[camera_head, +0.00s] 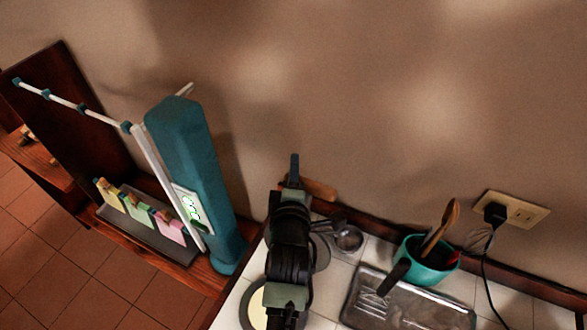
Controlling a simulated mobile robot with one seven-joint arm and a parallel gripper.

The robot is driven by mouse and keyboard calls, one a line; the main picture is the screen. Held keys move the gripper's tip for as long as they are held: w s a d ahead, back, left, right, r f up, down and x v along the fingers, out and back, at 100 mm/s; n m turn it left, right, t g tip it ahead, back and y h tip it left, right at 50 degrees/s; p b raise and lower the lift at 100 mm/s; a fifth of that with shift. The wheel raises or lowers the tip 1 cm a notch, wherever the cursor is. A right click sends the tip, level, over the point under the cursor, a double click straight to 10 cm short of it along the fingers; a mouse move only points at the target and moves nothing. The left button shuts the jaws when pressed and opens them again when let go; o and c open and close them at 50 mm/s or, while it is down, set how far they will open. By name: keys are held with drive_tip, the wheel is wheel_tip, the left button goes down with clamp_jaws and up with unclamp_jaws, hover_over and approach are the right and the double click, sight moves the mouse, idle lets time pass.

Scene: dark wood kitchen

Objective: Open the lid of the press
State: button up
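No press can be told for sure. A round grey-rimmed thing with a cream middle (251,311) lies on the white tiled counter at the bottom, partly hidden by my dark arm. A grey round shape (321,251) shows beside the arm, also partly covered; whether either belongs to a press, or has a lid, I cannot tell. My gripper (295,168) seems to be at the arm's far end, near the wall. It is seen nearly edge-on, and its fingers cannot be made out.
A teal tower (195,170) with white bars stands left of the counter. A small metal cup (348,239), a teal pot (437,270) with wooden utensils and a metal tray (430,313) lie to the right. A black cord hangs from the wall outlet (525,212).

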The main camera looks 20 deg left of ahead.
clamp_jaws()
idle(1.0)
